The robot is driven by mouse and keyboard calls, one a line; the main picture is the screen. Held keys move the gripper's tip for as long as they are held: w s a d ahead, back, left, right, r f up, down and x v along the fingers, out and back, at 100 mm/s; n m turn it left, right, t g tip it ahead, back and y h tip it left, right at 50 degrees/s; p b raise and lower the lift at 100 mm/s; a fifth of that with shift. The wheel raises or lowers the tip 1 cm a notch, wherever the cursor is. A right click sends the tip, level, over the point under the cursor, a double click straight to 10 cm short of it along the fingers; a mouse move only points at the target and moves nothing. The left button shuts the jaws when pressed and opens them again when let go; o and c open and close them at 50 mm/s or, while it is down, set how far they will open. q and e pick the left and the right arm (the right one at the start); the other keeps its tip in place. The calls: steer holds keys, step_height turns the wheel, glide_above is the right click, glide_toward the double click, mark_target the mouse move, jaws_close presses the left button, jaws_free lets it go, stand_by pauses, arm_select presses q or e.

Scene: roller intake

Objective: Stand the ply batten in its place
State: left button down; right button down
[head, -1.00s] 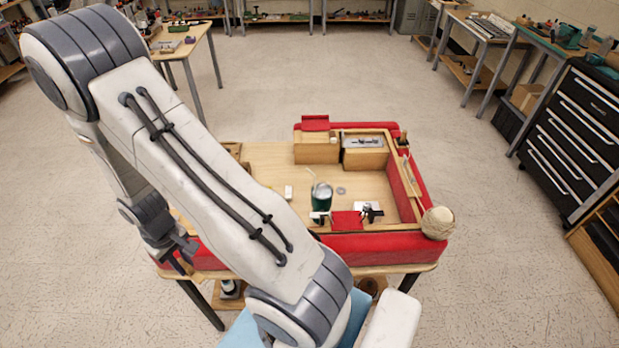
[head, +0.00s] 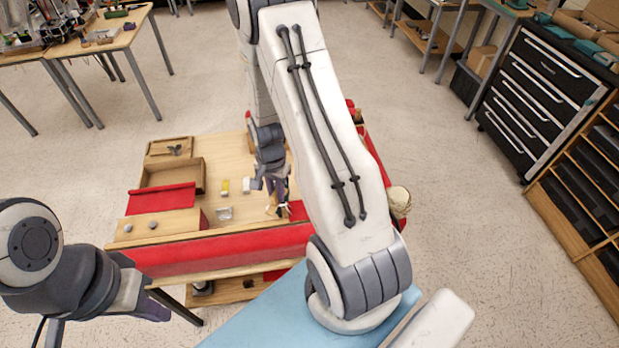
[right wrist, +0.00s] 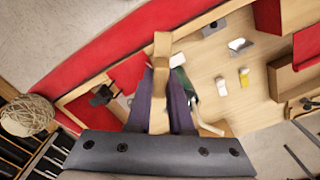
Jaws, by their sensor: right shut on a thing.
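My right gripper (right wrist: 168,95) is shut on a light wooden strip, which looks like the ply batten (right wrist: 161,48). The strip runs lengthwise between the two purple fingers in the right wrist view, with its end beyond the tips. In the head view my right gripper (head: 276,182) is over the right part of the bench top, and its arm hides much of that side. The batten is too small to make out clearly there. My left gripper (head: 145,300) is at the lower left, outside the bench's front edge; its jaw opening is unclear. I cannot pick out the batten's place.
A red-edged bench top holds an open wooden box (head: 170,182), a yellow block (head: 225,187), a white block (head: 247,186) and a metal piece (head: 224,213). A twine ball (head: 399,200) sits at the right corner. A green object (right wrist: 178,61) is close beside the held strip.

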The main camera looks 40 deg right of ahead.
steer(key=s+d+m, duration=0.3)
steer(key=d+m, duration=0.5)
steer(key=m, duration=0.3)
steer(key=f+b, duration=0.4)
steer(key=f, duration=0.2)
steer(key=shift+w+f+b, duration=0.2)
steer(key=shift+b, duration=0.1)
steer(key=shift+r+p, duration=0.45)
steer(key=shift+a, duration=0.1)
steer(key=shift+f, duration=0.2)
steer(key=shift+f, duration=0.15)
steer(key=shift+f+b, duration=1.1)
steer(key=shift+f, duration=0.15)
